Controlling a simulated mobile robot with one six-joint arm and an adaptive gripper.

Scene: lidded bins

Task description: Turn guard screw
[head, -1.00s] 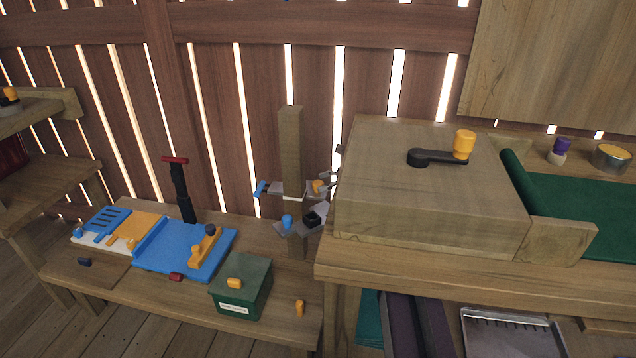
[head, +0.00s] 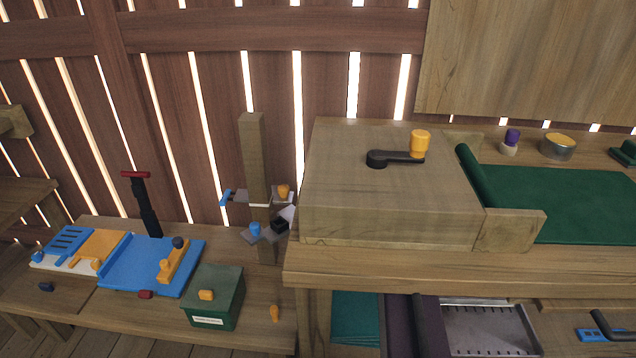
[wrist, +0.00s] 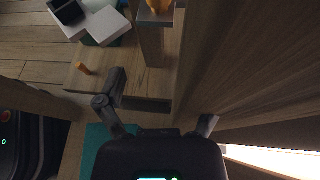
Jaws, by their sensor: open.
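I cannot tell for sure which part is the guard screw. A wooden post (head: 254,160) stands between the low bench and the higher table. Its brackets carry an orange knob (head: 283,191), a blue knob (head: 255,229), a blue handle (head: 226,197) and a black block (head: 279,225). The orange knob is cut by the top edge in the wrist view (wrist: 158,6). My gripper (wrist: 160,106) is open and empty in the wrist view, below the post and apart from that knob. I cannot make out my gripper in the head view.
A wooden box (head: 390,215) with a yellow-handled crank (head: 419,145) stands right of the post. The low bench holds a green box (head: 217,290), an orange peg (head: 274,313) and a blue board (head: 150,270). A green mat (head: 560,205) lies at right.

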